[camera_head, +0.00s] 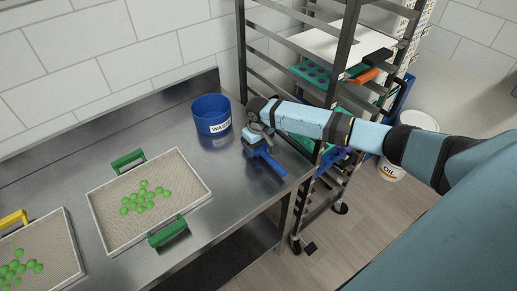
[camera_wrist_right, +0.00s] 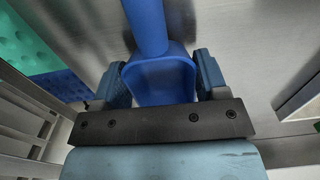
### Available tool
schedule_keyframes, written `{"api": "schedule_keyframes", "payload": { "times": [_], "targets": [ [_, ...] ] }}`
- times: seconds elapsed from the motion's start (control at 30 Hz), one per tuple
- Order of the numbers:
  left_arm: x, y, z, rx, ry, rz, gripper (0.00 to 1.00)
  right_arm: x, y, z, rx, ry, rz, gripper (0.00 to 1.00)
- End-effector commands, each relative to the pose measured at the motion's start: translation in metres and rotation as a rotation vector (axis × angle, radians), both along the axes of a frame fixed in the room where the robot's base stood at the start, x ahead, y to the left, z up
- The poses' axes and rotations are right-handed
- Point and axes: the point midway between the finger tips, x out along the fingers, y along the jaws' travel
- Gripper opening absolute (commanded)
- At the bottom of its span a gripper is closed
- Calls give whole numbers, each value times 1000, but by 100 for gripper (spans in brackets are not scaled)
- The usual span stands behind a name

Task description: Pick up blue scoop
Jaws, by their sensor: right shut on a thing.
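The blue scoop (camera_head: 271,163) is at the right end of the steel table, right of the blue bucket. My right gripper (camera_head: 259,147) reaches it from above and is shut on it. In the right wrist view the scoop's open bowl (camera_wrist_right: 160,82) sits between the two blue finger pads of the gripper (camera_wrist_right: 161,78), and its handle (camera_wrist_right: 146,25) points away to the top. I cannot tell whether the scoop still touches the table. My left gripper is not in view.
A blue bucket (camera_head: 211,116) with a white label stands near the table's back edge. A wheeled rack (camera_head: 345,62) stands close to the right. An oil bucket (camera_head: 391,171) is on the floor.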

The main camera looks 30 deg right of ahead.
Motion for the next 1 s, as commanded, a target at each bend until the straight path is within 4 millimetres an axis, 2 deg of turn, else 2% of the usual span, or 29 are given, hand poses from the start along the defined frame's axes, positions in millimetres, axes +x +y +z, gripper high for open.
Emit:
{"api": "schedule_keyframes", "payload": {
  "times": [0.17,0.27,0.5,0.7,0.83,1.0],
  "targets": [
    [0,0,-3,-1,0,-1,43,1,-1,26,-2,-4,0,42],
    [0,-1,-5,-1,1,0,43,1,-1,50,0,-6,2,42],
    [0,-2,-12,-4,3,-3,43,1,0,121,0,-5,1,43],
    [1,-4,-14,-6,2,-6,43,1,-1,166,-1,-3,0,43],
    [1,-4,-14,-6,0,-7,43,1,0,183,0,-3,0,43],
    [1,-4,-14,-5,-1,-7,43,0,0,192,0,0,0,43]
  ]
}}
